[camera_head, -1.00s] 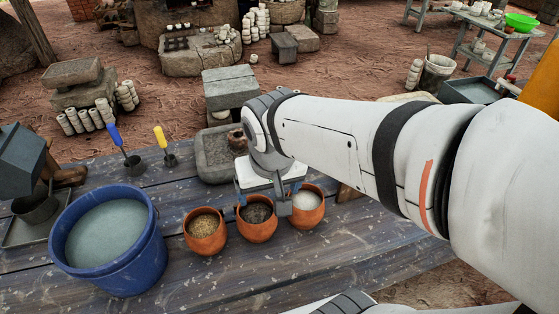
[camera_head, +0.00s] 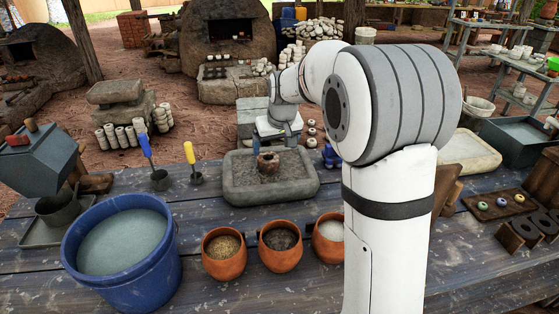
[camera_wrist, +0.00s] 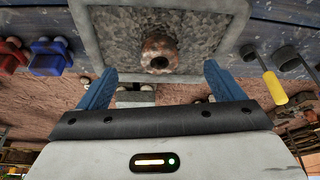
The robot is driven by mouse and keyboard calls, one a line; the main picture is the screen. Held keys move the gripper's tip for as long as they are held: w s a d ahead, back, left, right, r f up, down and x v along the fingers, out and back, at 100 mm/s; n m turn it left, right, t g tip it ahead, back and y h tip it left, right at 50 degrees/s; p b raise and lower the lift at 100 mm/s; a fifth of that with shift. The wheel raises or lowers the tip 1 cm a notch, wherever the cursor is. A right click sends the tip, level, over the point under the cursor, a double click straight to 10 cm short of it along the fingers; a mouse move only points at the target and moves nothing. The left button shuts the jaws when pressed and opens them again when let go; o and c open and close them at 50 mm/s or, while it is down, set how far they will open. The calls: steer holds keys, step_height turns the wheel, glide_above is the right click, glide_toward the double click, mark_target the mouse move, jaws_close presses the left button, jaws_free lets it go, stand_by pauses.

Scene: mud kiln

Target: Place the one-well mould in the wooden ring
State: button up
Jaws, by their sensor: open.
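A small, round, brown clay-like piece (camera_head: 268,164) with one dark hole in its top stands upright in the grey stone tray (camera_head: 236,190). It may be the one-well mould, but I cannot be sure. It also shows in the wrist view (camera_wrist: 158,50), beyond the fingertips and roughly between them. My gripper (camera_head: 278,138) is behind the piece in the head view. In the wrist view my gripper (camera_wrist: 160,75) has its blue fingers wide apart with nothing between them. I cannot clearly identify the wooden ring.
A blue bucket (camera_head: 165,245) and orange pots (camera_head: 223,262), (camera_head: 281,255), (camera_head: 328,245) stand along the front. A yellow-handled tool (camera_head: 190,154) is left of the tray. At right are a wooden tray (camera_head: 475,198) and dark holed blocks (camera_head: 510,238).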

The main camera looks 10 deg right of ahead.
glide_toward(269, 158)
steer(key=f, duration=0.2)
steer(key=x, duration=0.7)
steer(key=shift+w+a+f, duration=0.1)
steer(key=shift+w, duration=0.4)
steer(key=c, duration=1.3)
